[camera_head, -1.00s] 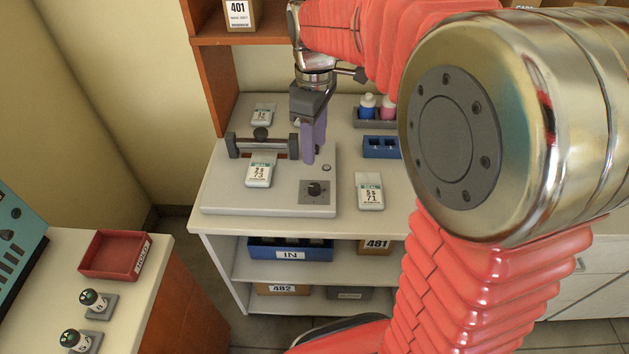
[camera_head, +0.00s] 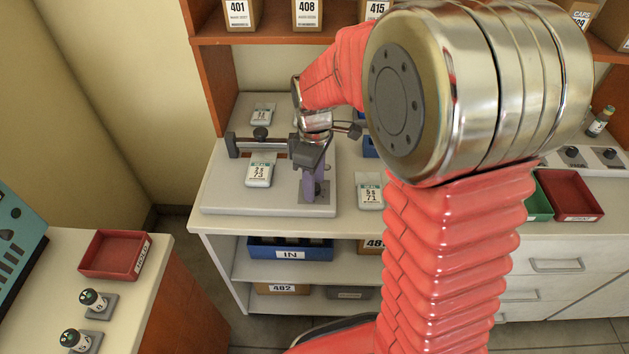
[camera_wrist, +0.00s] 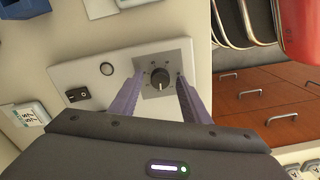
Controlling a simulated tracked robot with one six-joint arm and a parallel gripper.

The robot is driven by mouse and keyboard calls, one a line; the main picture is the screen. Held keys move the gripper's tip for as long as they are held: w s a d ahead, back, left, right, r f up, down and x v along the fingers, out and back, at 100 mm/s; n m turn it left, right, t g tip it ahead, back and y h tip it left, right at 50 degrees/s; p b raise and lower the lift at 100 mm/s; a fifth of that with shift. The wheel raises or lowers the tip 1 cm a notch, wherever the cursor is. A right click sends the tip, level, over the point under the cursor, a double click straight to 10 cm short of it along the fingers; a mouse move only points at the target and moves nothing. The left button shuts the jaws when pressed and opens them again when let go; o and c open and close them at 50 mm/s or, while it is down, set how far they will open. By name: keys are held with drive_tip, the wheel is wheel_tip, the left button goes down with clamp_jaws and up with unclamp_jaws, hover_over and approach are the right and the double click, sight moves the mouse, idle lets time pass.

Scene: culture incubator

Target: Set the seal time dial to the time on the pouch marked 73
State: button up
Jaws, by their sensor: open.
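The pouch marked 73 (camera_head: 259,173) lies on the front of the sealer (camera_head: 235,203), below the sealing bar (camera_head: 264,147). Its label appears to read 3 s above the 73. The seal time dial (camera_wrist: 161,82) is a black knob on a grey square plate with marks around it, seen in the wrist view. A pale pointer line shows on the knob; the numbers are too small to read. My gripper (camera_head: 315,195) points down over the dial and hides it in the head view. In the wrist view its fingers (camera_wrist: 160,76) are open, one on each side of the knob.
A pouch marked 71 (camera_head: 370,192) lies right of the sealer, and another pouch (camera_head: 262,114) lies behind it. A red tray (camera_head: 106,265) stands on the left bench.

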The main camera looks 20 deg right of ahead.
drive_tip(key=shift+f, duration=0.1)
drive_tip(key=shift+c, duration=0.5)
drive_tip(key=c, duration=0.9)
drive_tip(key=shift+c, duration=0.2)
drive_tip(key=shift+m, duration=0.8)
drive_tip(key=o, duration=1)
drive_tip(key=shift+o, duration=0.2)
